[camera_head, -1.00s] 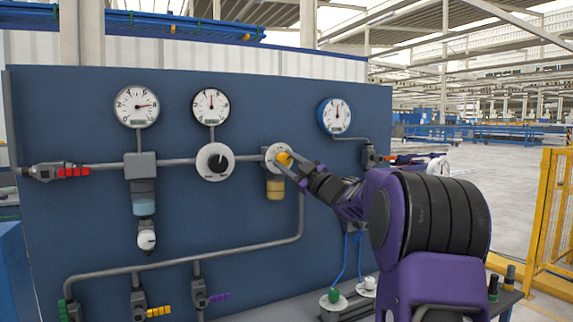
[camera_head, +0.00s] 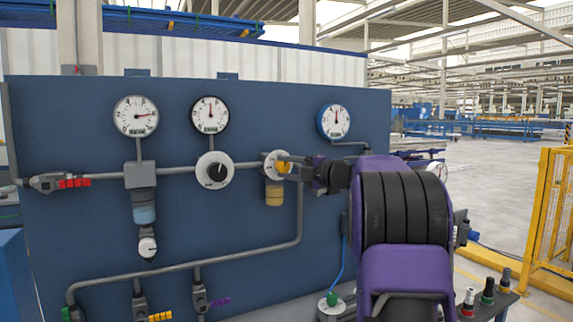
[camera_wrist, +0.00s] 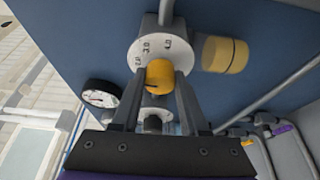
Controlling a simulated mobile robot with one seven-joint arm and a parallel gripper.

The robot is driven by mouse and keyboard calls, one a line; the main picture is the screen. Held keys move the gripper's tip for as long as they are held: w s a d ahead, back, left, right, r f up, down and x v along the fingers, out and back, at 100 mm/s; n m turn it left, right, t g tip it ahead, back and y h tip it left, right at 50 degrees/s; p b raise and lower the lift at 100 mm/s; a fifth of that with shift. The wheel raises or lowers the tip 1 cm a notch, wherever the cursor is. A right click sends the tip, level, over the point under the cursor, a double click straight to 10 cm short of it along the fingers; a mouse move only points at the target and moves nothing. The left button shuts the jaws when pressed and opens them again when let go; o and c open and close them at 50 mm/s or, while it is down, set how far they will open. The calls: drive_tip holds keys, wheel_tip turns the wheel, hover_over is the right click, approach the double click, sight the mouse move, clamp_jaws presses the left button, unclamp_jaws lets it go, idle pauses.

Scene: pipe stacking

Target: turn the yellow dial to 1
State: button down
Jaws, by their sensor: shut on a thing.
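The yellow dial (camera_wrist: 160,76) is a short round knob on a pale round plate (camera_wrist: 150,38) with small dark marks, too small to read. In the wrist view my gripper (camera_wrist: 160,82) has one finger on each side of the dial and is shut on it. A dark line shows on the dial's near side. In the head view the dial (camera_head: 284,167) shows as a small yellow patch at the left end of my gripper (camera_head: 289,168), partly hidden by the fingers. I cannot read which number the dial points to.
A blue panel (camera_head: 80,115) carries grey pipes, white gauges (camera_head: 210,114), and a white knob with a black centre (camera_head: 214,171) left of the dial. A yellow cylinder (camera_wrist: 226,55) sits beside the dial. A yellow fence (camera_head: 550,210) stands at right. The floor behind is open.

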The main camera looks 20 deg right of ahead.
drive_tip(key=n+g+p, duration=0.1)
drive_tip(key=n, duration=0.1)
drive_tip(key=n+h+p, duration=0.1)
drive_tip(key=n, duration=0.1)
drive_tip(key=shift+a+r+n+g, duration=0.1)
drive_tip(key=shift+r+n+g, duration=0.1)
drive_tip(key=shift+n+g, duration=0.2)
drive_tip(key=n+h+p, duration=0.1)
drive_tip(key=n+h, duration=0.1)
drive_tip(key=n, duration=0.1)
drive_tip(key=shift+n+g, duration=0.3)
drive_tip(key=shift+g, duration=0.1)
drive_tip(key=shift+h, duration=0.3)
drive_tip(key=shift+c, duration=2.2)
unclamp_jaws()
drive_tip(key=v, duration=1.7)
drive_tip(key=shift+s, duration=0.25)
